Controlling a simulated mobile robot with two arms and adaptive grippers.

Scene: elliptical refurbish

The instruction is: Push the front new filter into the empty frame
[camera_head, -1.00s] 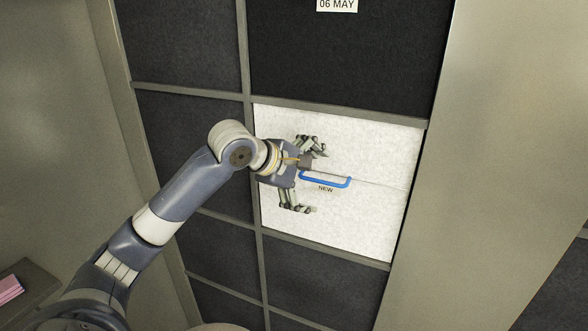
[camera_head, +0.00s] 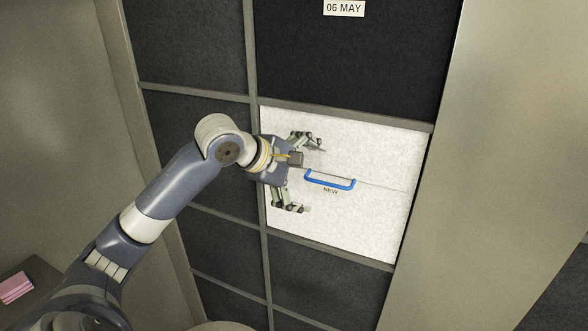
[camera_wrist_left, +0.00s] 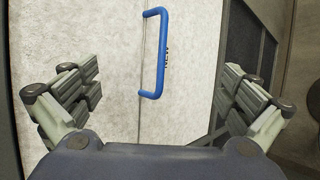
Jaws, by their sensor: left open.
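The new filter (camera_head: 370,215) is a white panel with a blue handle (camera_head: 330,184) and the word NEW under it. It sits within the grey frame (camera_head: 345,114) among dark filters. My left gripper (camera_head: 300,175) is open in front of the panel's left half, with the handle just right of it. In the left wrist view the white filter (camera_wrist_left: 110,60) fills the middle, and the blue handle (camera_wrist_left: 161,52) stands between the spread fingers (camera_wrist_left: 160,100), not gripped. Whether the gripper touches the panel cannot be told. My right gripper is not in view.
Dark filters (camera_head: 350,60) fill the cells above, left and below; the upper one has a label, 06 MAY (camera_head: 344,9). A plain wall panel (camera_head: 485,170) stands to the right. A pink stack (camera_head: 16,287) lies on a ledge at lower left.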

